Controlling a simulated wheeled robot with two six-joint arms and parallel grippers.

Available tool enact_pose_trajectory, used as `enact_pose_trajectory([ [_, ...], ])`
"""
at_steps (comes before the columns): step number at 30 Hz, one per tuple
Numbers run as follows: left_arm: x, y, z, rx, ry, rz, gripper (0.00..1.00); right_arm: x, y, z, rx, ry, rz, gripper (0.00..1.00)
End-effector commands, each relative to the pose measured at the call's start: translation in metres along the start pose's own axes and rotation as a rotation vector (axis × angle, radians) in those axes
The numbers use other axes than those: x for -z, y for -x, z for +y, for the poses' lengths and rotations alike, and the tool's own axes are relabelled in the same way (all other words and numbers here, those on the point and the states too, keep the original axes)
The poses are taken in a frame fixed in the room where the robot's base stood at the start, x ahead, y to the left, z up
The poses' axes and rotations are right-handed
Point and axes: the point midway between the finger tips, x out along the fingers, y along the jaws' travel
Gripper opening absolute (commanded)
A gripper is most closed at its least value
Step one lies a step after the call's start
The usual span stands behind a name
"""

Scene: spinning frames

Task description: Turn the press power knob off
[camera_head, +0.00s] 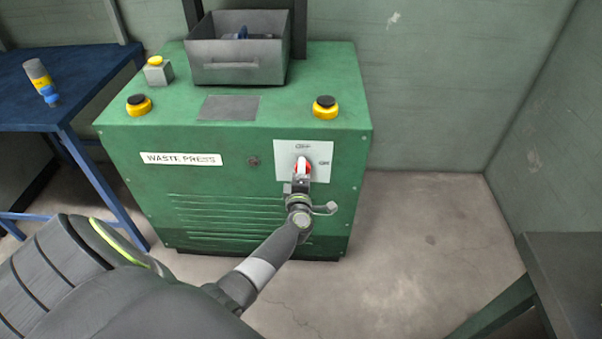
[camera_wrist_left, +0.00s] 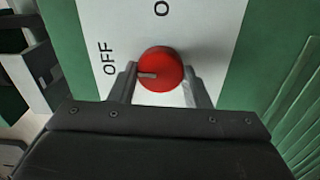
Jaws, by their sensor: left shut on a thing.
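The waste press (camera_head: 215,190) is a green cabinet against the wall. On the right of its front is a white panel (camera_head: 318,150) with a red knob (camera_head: 307,168). In the left wrist view, the round red knob (camera_wrist_left: 167,66) sits between my left gripper's two fingers (camera_wrist_left: 160,90), which are shut on its sides. A pale line on the knob points left, to the side of the panel where OFF (camera_wrist_left: 107,58) is printed. A second label, partly cut off, shows at the top edge. In the head view, my left gripper (camera_head: 301,178) covers part of the knob.
On the press top are a grey metal bin (camera_head: 238,72), two yellow-and-black buttons (camera_head: 138,105) (camera_head: 325,107) and a small box with a yellow button (camera_head: 157,70). A blue table (camera_head: 60,90) stands at left, a dark table (camera_head: 575,275) at lower right. The floor between is clear.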

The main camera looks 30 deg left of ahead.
Motion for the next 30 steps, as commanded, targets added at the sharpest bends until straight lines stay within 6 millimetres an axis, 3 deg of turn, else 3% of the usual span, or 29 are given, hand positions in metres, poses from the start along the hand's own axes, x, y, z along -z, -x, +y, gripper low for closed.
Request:
enact_pose_trajectory([
  [22,0.0003,0.0008,-0.0021,0.004,0.084,0.0,0.21,-0.0054,-0.0002,0.0002,-0.001,-0.002,-0.006,0.36],
  [23,0.0003,0.0008,-0.0021,0.004,0.084,0.0,0.47,-0.0053,-0.0002,0.0002,-0.001,-0.002,-0.006,0.36],
  [27,0.0002,0.0006,-0.0017,0.003,0.083,0.0,0.64,-0.0047,-0.0005,0.0001,0.0,-0.001,-0.006,0.36],
  [30,0.0002,0.0004,-0.0013,0.002,0.083,0.0,0.64,-0.0044,-0.0008,0.0,0.0,-0.001,-0.006,0.36],
])
